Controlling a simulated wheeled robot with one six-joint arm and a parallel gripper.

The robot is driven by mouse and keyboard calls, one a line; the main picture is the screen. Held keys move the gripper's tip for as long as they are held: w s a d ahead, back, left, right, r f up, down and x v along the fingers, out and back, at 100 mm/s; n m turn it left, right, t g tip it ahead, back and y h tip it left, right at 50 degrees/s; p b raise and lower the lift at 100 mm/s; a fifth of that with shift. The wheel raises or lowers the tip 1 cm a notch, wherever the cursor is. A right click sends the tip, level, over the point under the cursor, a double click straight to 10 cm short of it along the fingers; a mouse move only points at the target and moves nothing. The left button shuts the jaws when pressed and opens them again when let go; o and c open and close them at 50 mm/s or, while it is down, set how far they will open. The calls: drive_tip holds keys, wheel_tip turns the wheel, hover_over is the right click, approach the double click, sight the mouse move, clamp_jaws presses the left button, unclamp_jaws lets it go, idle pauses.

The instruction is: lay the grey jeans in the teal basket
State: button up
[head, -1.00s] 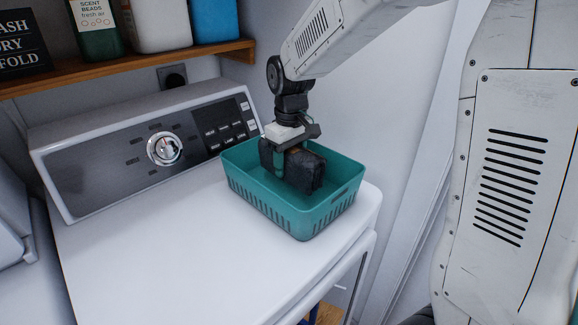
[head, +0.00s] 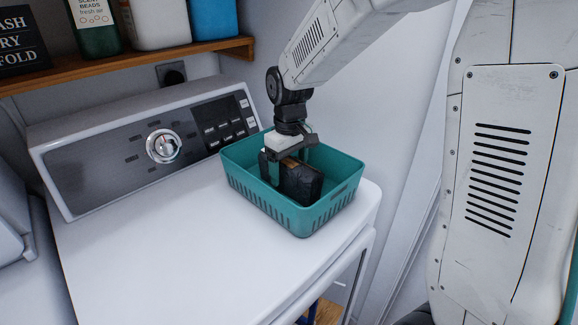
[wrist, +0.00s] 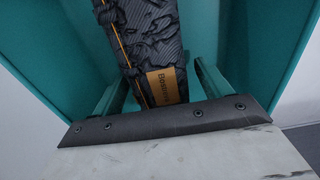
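The grey jeans (head: 301,184), a dark folded bundle with a tan label, are inside the teal basket (head: 305,222), low between its walls. In the wrist view the jeans (wrist: 152,50) show between the fingers, with a gap on each side. My gripper (head: 283,172) points down into the basket, open around the jeans. In the wrist view my gripper (wrist: 160,88) has one finger on each side of them. The underside of the jeans is hidden.
The basket stands on the white machine top (head: 170,250), near its right edge and the wall. The control panel with a dial (head: 163,146) is behind it. A wooden shelf (head: 130,64) with bottles runs above. The top left of the basket is clear.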

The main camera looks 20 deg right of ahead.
wheel_tip(320, 180, up, 13)
drive_tip(key=s+d+f+m, duration=0.1)
drive_tip(key=s+m, duration=0.1)
drive_tip(key=s, duration=1.2)
drive_tip(key=s+d+f+m+t, duration=0.1)
drive_tip(key=s+d+m, duration=0.1)
drive_tip(key=s, duration=1.2)
drive_tip(key=shift+f+m, duration=0.3)
drive_tip(key=shift+f, duration=0.05)
